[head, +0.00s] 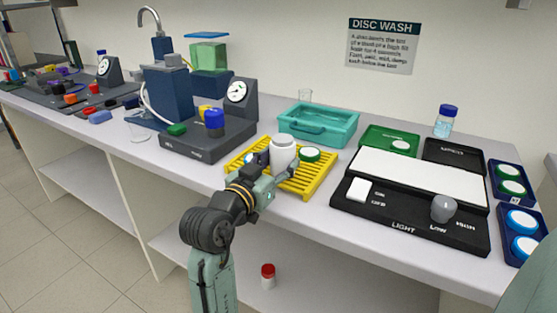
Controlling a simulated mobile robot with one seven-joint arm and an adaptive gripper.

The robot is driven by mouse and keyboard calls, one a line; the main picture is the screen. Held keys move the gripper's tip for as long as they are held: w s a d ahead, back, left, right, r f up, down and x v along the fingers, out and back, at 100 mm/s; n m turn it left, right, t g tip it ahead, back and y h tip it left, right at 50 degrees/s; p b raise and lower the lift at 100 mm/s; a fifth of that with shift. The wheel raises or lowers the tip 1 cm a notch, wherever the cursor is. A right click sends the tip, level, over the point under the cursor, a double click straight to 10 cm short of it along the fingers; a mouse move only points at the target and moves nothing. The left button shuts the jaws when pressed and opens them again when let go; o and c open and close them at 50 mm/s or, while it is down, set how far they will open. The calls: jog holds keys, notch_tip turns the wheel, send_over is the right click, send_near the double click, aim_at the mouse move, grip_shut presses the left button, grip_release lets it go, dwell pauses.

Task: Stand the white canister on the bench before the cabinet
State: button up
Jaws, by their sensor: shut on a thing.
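The white canister (283,152) is upright at the yellow slatted rack (312,184), near the bench's front edge. My gripper (270,173) reaches up from the front and is shut on the canister's lower part. The gripper hides the canister's base, so I cannot tell whether it touches the rack or hangs just above it. The pale bench (320,222) runs across the whole view. I cannot pick out a cabinet for certain.
A dark rig with a dial (236,92) stands left, a teal tray (318,123) behind, and a black light panel (410,222) right. A red-capped container (267,275) is on the lower shelf.

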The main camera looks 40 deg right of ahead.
jog(key=shift+f, duration=0.15)
jog(key=o, duration=1.3)
jog(key=shift+o, duration=0.2)
jog(key=shift+r, duration=0.35)
jog(key=b+v, duration=0.2)
jog(key=v, duration=1)
jog(key=shift+f+b, duration=0.2)
jog(key=shift+b, duration=0.1)
